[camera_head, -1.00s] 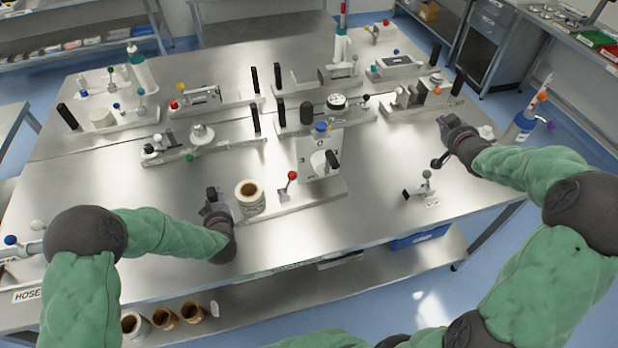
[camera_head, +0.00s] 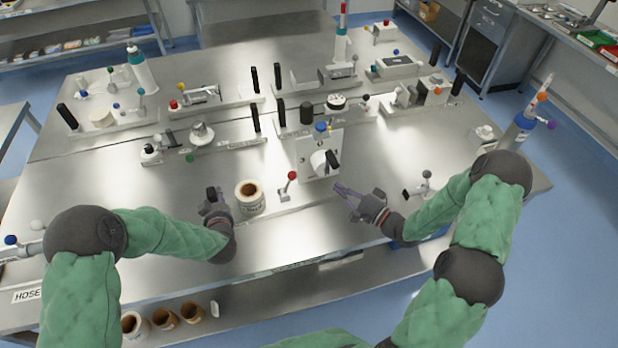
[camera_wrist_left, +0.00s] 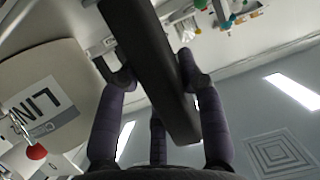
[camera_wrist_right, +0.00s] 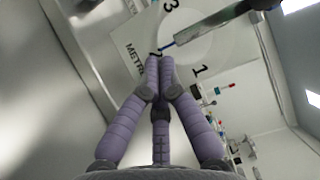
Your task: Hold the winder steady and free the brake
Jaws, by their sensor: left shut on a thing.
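My left gripper (camera_head: 212,205) is shut on a black bar handle (camera_wrist_left: 150,65) beside a cream roll (camera_head: 249,196). The roll also shows in the left wrist view (camera_wrist_left: 45,85) with a label reading "LIN", partly cut off. A lever with a red ball (camera_head: 292,177) stands right of the roll on the same base. Behind it is a white dial panel (camera_head: 308,160) with a black knob handle (camera_head: 332,160). My right gripper (camera_head: 348,195) is empty in front of the panel, its fingers together. In the right wrist view, its fingertips (camera_wrist_right: 160,62) overlap the panel (camera_wrist_right: 135,30) and its numbers. I cannot tell which part is the brake.
A small lever fixture (camera_head: 420,188) is right of my right gripper. Bare steel table (camera_head: 290,235) lies in front of the roll.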

